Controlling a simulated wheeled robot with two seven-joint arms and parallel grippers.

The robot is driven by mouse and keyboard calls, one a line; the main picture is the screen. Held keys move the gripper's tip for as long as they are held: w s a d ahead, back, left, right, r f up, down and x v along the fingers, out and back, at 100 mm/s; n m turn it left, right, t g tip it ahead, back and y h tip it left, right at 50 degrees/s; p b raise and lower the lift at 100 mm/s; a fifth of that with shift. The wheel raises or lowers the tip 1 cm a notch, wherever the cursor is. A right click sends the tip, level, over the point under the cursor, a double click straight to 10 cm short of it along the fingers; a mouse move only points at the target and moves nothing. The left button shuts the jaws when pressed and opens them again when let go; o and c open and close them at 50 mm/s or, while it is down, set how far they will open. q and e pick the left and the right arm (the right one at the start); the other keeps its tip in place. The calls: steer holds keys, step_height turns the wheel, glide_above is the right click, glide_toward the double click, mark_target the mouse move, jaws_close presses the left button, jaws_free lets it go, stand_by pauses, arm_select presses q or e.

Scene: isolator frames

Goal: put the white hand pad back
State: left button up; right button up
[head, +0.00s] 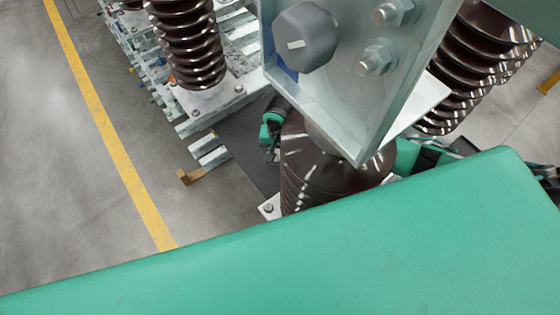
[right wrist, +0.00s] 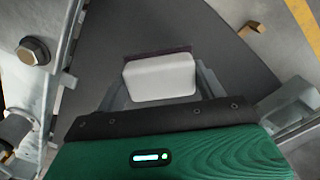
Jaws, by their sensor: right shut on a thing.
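The white hand pad (right wrist: 160,78) is a rounded white block in the right wrist view. My right gripper (right wrist: 160,82) is shut on it, with a grey finger at each side. A dark purplish strip (right wrist: 157,53) shows along its far edge. In the head view I cannot make out the pad or the right gripper. I cannot make out my left gripper's jaws in either view.
A steel bracket (head: 375,90) with large bolts stands over a brown ribbed insulator (head: 330,170) close ahead. Other insulators stand at the back left (head: 188,40) and right (head: 480,60). Grey floor with a yellow line (head: 105,125) is open at the left.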

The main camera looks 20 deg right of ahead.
step_height(320, 180, down, 8)
steer(key=shift+r+p, duration=0.1)
steer(key=shift+p, duration=0.25)
steer(key=o, duration=1.1)
step_height(320, 180, up, 12)
steer(key=shift+b, duration=0.7)
